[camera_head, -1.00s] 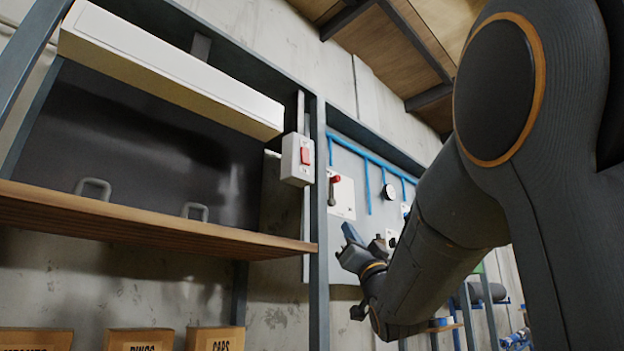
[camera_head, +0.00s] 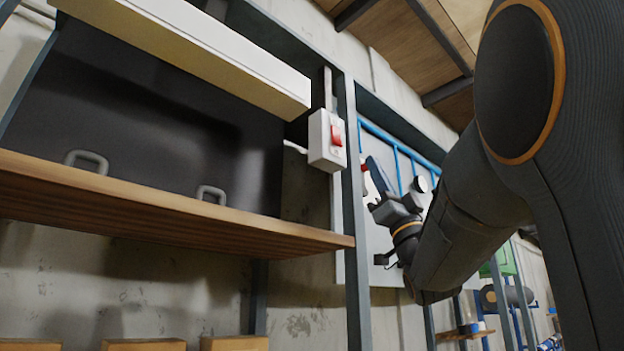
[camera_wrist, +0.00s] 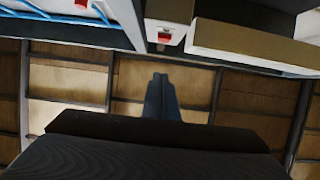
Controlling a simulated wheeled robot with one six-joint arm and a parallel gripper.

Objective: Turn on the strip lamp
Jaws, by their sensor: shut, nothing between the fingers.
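The strip lamp (camera_head: 190,45) is a long white box under the top of the shelf frame, and it also shows in the wrist view (camera_wrist: 255,46). At its right end a white switch box (camera_head: 320,145) with a red rocker (camera_head: 337,135) is fixed by the post. The red rocker also shows in the wrist view (camera_wrist: 163,37). My gripper (camera_head: 376,178) is raised to the right of the switch box, apart from it. In the wrist view its closed fingers (camera_wrist: 160,80) point up toward the switch, with nothing between them.
A wooden shelf (camera_head: 150,210) runs below the lamp. A dark upright post (camera_head: 354,220) stands between the switch and my gripper in the head view. A panel with blue pipes (camera_head: 398,160) and a gauge is behind my gripper. Cardboard boxes (camera_head: 233,344) are below.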

